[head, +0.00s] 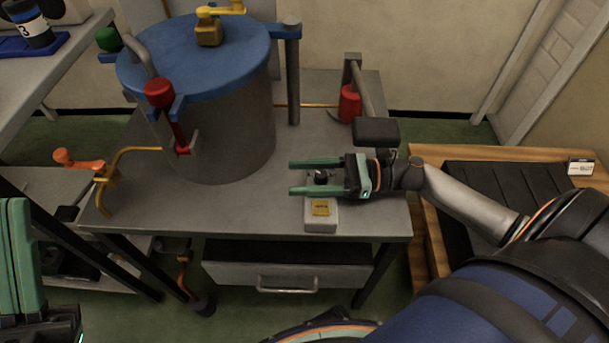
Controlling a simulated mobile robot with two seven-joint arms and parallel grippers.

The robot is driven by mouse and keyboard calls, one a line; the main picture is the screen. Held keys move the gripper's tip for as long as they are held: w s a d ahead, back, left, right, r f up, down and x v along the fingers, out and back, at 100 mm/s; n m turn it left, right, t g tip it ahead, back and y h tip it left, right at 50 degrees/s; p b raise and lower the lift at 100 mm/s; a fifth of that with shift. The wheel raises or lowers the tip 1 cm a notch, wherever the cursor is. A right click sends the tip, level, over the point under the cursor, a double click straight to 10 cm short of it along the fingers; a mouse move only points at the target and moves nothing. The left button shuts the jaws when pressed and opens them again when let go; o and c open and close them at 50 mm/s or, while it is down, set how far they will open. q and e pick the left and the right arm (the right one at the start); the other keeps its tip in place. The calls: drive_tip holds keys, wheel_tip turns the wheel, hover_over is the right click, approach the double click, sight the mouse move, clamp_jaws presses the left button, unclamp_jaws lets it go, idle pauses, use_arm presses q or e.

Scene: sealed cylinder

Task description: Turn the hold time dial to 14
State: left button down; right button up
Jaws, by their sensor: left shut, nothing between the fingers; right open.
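The dial box (320,225) is a small pale block near the front edge of the metal table, with a yellow label (320,208) on it. A dark round knob (321,176) shows on its far part. My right gripper (291,177) reaches in from the right with its green fingers open. From this view, the fingers pass on the far and near sides of the knob; I cannot tell whether they touch it. The dial's numbers are too small to read. My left gripper (20,262) is at the lower left edge, shut and empty, away from the table.
A large metal cylinder (228,135) with a blue lid (195,52) stands on the table (375,218) at left. A red cylinder (349,104) hangs by a post behind my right gripper. A drawer (287,274) is below.

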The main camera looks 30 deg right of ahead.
clamp_jaws()
idle(0.5)
